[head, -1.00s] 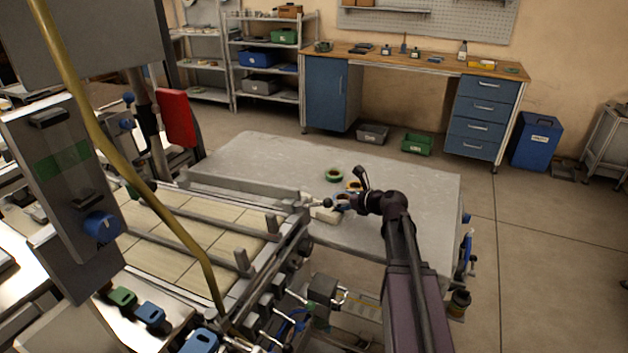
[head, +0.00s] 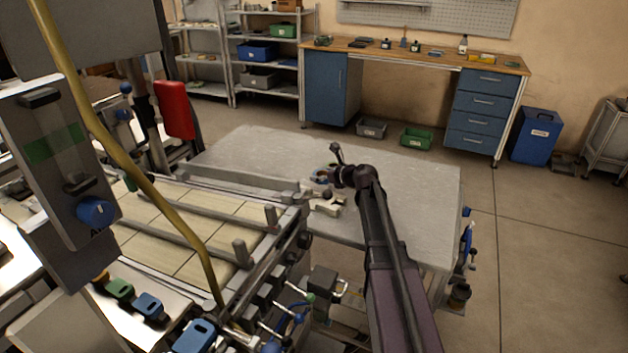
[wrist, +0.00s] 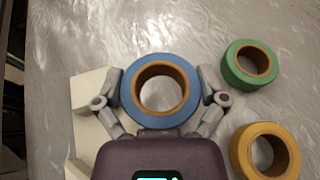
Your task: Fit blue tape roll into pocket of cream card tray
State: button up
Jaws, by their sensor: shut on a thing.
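The blue tape roll (wrist: 131,92) is in the middle of the wrist view, with a brown core and open hole. My gripper (wrist: 161,84) is shut on it, a finger against each side. The roll appears larger than the other rolls, but its height above the table is unclear. The cream card tray (wrist: 88,92) lies to the left and below it in the wrist view, partly hidden by the roll and my gripper; its pocket cannot be made out there. In the head view the tray (head: 329,207) shows nearer the camera than my gripper (head: 321,179).
A green tape roll (wrist: 230,67) and a yellow tape roll (wrist: 241,150) lie on the grey table (head: 420,190) to the right in the wrist view. A conveyor-like bench with metal rails (head: 215,215) adjoins the table's left side. The table's right part is clear.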

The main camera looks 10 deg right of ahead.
aim_at(320, 170)
jog(key=shift+w+a+f, duration=0.1)
jog(key=shift+w+a, duration=0.1)
jog(key=shift+w, duration=0.45)
jog(key=shift+w+a+f, duration=0.1)
jog(key=shift+w+a, duration=0.1)
jog(key=shift+w, duration=0.4)
jog(key=shift+w, duration=0.15)
jog(key=shift+w+a, duration=0.1)
jog(key=shift+w, duration=0.2)
jog(key=shift+w+a+f+b, duration=0.1)
jog(key=shift+w+f+b, duration=0.1)
jog(key=shift+f+b, duration=1.55)
jog(key=shift+b, duration=0.15)
jog(key=shift+f, duration=0.2)
jog(key=o, duration=0.8)
jog(key=shift+c, duration=0.2)
jog(key=shift+r, duration=0.2)
